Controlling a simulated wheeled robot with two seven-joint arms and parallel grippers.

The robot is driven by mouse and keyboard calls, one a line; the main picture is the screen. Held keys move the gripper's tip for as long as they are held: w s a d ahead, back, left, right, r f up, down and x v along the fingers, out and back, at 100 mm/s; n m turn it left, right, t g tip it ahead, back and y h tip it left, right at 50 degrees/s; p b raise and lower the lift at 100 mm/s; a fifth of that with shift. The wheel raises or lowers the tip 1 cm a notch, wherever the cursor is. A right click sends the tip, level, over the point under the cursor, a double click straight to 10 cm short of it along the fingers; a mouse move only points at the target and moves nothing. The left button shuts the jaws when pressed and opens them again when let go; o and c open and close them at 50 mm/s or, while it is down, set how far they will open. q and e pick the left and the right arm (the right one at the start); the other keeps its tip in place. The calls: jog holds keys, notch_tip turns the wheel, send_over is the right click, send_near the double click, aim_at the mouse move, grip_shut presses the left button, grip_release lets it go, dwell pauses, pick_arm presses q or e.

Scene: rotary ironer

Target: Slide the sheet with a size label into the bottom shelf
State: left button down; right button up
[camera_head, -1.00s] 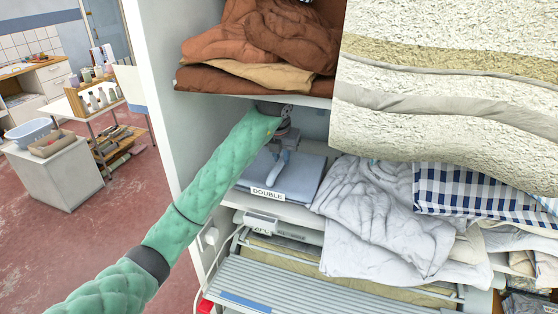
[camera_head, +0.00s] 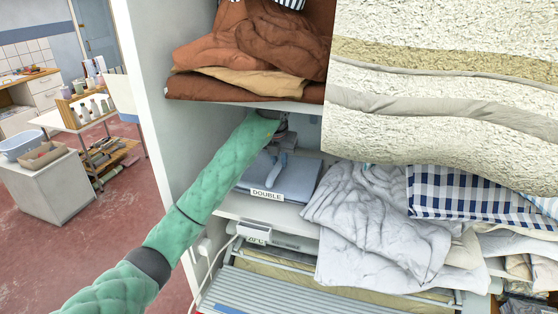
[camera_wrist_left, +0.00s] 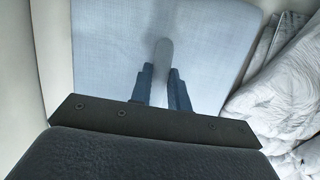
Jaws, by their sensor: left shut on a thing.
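The folded blue-grey sheet (camera_head: 300,181) lies flat on the bottom shelf (camera_head: 290,215). Its white label (camera_head: 267,195) reads DOUBLE and faces the front. My left gripper (camera_head: 277,166) reaches in over the sheet with its fingers pointing down at it. In the left wrist view the sheet (camera_wrist_left: 110,45) fills the upper middle, and the fingers of my left gripper (camera_wrist_left: 160,75) are close together around a small grey piece. Whether that piece is part of the sheet is hard to tell. My right gripper is not in view.
A crumpled white cloth (camera_head: 365,215) lies right of the sheet. Brown folded bedding (camera_head: 255,60) sits on the shelf above. A large cream textured blanket (camera_head: 430,85) hangs at the upper right. The cabinet's side wall (camera_head: 165,120) stands left. The ironer (camera_head: 290,290) is below.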

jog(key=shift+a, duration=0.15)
pick_arm(q)
jog(key=shift+f, duration=0.25)
jog(key=c, duration=1.3)
grip_release()
jog(key=shift+o, duration=0.2)
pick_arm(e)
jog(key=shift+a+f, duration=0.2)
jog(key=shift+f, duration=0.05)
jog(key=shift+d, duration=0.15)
